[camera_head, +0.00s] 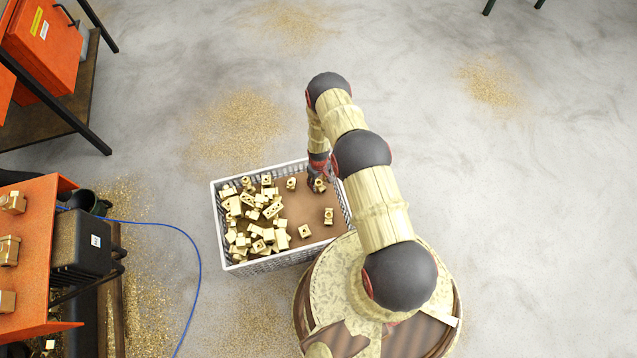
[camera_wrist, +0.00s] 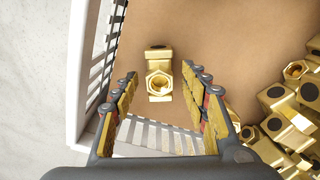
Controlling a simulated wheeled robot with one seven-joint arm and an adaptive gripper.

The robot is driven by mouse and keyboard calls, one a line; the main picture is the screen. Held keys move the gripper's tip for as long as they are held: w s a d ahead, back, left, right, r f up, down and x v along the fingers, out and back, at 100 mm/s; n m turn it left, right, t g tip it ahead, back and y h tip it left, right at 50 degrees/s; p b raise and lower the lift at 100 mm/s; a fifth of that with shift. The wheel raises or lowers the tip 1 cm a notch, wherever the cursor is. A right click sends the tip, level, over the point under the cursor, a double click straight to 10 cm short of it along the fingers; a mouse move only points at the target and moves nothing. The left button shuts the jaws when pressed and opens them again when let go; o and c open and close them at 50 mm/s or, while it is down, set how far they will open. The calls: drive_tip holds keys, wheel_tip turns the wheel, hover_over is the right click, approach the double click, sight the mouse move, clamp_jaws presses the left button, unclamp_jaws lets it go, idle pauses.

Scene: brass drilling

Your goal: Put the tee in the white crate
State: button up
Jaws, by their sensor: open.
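The white crate (camera_head: 217,222) stands on the floor beside my base, with a brown bottom and lattice walls; its rim (camera_wrist: 78,70) also shows in the wrist view. A brass tee (camera_wrist: 159,78) with a hexagonal open end lies on the crate's brown bottom, apart from the pile. My gripper (camera_wrist: 159,70) is open and empty, pointing down into the crate near a wall. The tee appears between its fingertips in the picture; whether they reach down to its height I cannot tell. In the head view my gripper (camera_head: 318,176) is at the crate's upper right, partly hidden by my arm.
A pile of brass fittings (camera_head: 255,215) fills the crate's left part; another fitting (camera_head: 328,216) lies apart on the right. The crate walls are close to my gripper. An orange bench (camera_head: 35,240) with brass parts and a blue cable (camera_head: 195,255) are at left.

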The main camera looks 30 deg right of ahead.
drive_tip(key=w+a+r+t+p, duration=0.15)
drive_tip(key=w+r, duration=0.25)
drive_tip(key=r, duration=1.3)
drive_tip(key=w+r+p, duration=0.2)
drive_tip(key=w+r, duration=0.2)
drive_tip(key=r, duration=1.4)
wheel_tip(320, 180, up, 22)
drive_tip(key=m+t, duration=0.1)
hover_over(318, 183)
drive_tip(key=w+a, duration=0.4)
drive_tip(key=w, duration=0.2)
drive_tip(key=s+a+r+t, duration=0.1)
drive_tip(key=s+a+r, duration=0.1)
drive_tip(key=s+r, duration=0.55)
drive_tip(key=s+a+r+t, duration=0.15)
drive_tip(key=s+r, duration=0.35)
drive_tip(key=r, duration=0.6)
drive_tip(key=s+a+r, duration=0.1)
drive_tip(key=s+r, duration=0.2)
drive_tip(key=s, duration=0.6)
drive_tip(key=s+a+r+m, duration=0.1)
drive_tip(key=s+r, duration=0.3)
drive_tip(key=s, duration=0.6)
drive_tip(key=shift+a+r+t, duration=0.2)
drive_tip(key=shift+a+t, duration=0.1)
drive_tip(key=shift+a, duration=0.4)
drive_tip(key=shift+c, duration=0.2)
